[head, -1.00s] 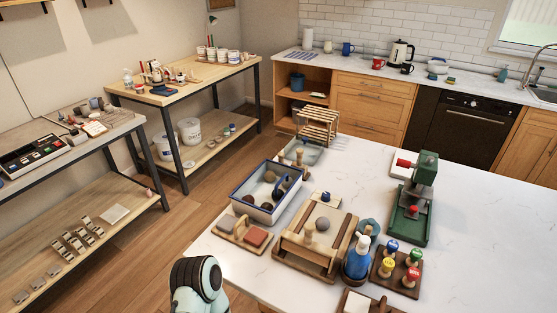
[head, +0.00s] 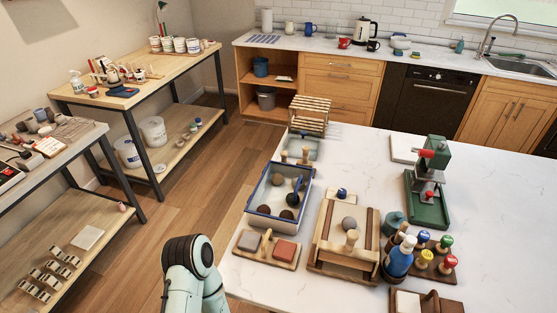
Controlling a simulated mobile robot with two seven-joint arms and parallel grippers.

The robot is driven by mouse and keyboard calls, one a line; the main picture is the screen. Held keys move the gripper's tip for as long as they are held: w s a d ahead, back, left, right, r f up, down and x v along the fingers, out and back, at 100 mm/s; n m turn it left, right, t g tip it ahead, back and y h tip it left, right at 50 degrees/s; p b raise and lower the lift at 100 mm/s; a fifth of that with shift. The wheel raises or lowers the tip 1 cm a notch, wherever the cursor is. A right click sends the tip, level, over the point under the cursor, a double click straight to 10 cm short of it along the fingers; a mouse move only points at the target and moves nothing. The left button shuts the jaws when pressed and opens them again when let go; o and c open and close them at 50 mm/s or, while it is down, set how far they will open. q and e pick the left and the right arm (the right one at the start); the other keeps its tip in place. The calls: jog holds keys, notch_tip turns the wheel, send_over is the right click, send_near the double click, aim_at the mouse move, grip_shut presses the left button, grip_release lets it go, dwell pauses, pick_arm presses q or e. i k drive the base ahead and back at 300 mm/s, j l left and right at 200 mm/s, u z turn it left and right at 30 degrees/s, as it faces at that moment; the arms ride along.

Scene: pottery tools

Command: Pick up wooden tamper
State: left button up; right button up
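Several small wooden tools stand on the white worktop (head: 490,200), and I cannot tell for sure which is the tamper. A wooden knob-shaped tool (head: 352,239) stands upright on a wooden framed box (head: 317,250), in front of a grey ball (head: 349,224). Two wooden pegs (head: 305,155) stand behind the blue-rimmed tray (head: 262,209). A light wooden handle piece (head: 266,241) sits on a small board left of the box. Part of my arm shows at the bottom left, left of the worktop. Neither gripper is in view.
A blue bottle (head: 399,260) and a rack of coloured-top stamps (head: 446,273) stand right of the box. A green press (head: 430,211) stands further back. A slatted wooden crate (head: 309,114) is at the far edge. The worktop's right side is clear.

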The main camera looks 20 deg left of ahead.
aim_at(284, 154)
jog(key=j+z, duration=0.35)
jog(key=j, duration=0.55)
jog(key=i+j+z, duration=0.1)
jog(key=j+z, duration=0.35)
jog(key=j, duration=0.2)
jog(key=j+z, duration=0.45)
jog(key=j, duration=0.2)
jog(key=k+j+z, duration=0.15)
jog(key=j+z, duration=0.3)
jog(key=j, duration=0.15)
